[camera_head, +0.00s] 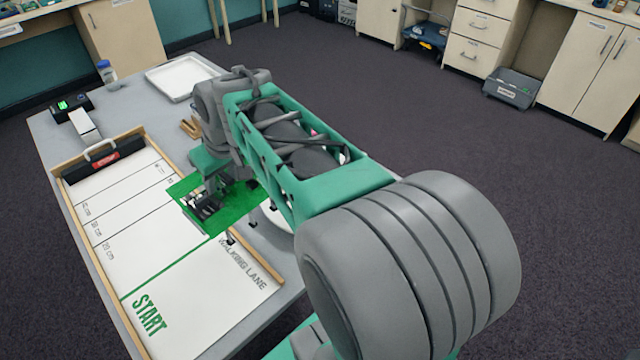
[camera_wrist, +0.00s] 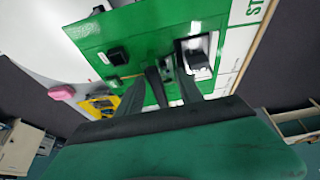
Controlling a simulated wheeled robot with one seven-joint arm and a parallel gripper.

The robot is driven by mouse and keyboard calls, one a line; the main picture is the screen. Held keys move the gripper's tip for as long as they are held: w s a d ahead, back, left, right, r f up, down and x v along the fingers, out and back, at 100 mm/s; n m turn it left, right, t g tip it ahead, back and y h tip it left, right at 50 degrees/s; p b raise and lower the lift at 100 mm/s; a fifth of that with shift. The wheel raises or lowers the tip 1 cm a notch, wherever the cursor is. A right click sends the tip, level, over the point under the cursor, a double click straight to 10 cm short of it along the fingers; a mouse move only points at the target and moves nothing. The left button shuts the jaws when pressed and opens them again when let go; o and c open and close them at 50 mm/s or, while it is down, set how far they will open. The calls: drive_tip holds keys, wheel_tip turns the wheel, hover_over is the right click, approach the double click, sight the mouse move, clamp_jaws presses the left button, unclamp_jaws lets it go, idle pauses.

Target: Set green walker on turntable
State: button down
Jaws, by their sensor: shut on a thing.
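The green walker (camera_head: 232,218) is a flat bright green plate with dark and silver parts on it and small black feet around its edge. My gripper (camera_head: 208,196) is shut on it from above. In the wrist view the fingers (camera_wrist: 162,82) reach to dark parts at the middle of the walker (camera_wrist: 140,38). A white round surface, likely the turntable (camera_head: 274,222), shows partly behind my arm in the head view. It also shows at the left in the wrist view (camera_wrist: 50,42). The walker is over the lane side next to it; its height cannot be told.
The walking lane board (camera_head: 190,285) with wooden edges lies on the grey table. A pink object (camera_wrist: 62,92) is near the disc.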

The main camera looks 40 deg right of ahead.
drive_tip(key=s+d+r+n+y+p, duration=0.1)
drive_tip(key=s+d+r+n+p, duration=0.1)
drive_tip(key=s+d, duration=0.75)
drive_tip(key=s+d+r+n+p, duration=0.1)
drive_tip(key=s+d+r+n, duration=0.1)
drive_tip(key=s+d, duration=0.8)
drive_tip(key=shift+g, duration=0.3)
drive_tip(key=shift+w+d+f+p, duration=0.2)
drive_tip(key=shift+w+d+f, duration=0.7)
drive_tip(key=shift+w+f, duration=1.65)
drive_tip(key=shift+w+d+f+p, duration=0.2)
drive_tip(key=shift+w+d+f, duration=0.7)
drive_tip(key=shift+w+f, duration=1.6)
drive_tip(key=shift+w+d+f+p, duration=0.2)
drive_tip(key=shift+w+d+f, duration=1.1)
drive_tip(key=shift+w, duration=2.15)
drive_tip(key=c, duration=0.8)
unclamp_jaws()
drive_tip(key=shift+a+f, duration=0.35)
drive_tip(key=shift+a, duration=0.1)
drive_tip(key=shift+o, duration=0.2)
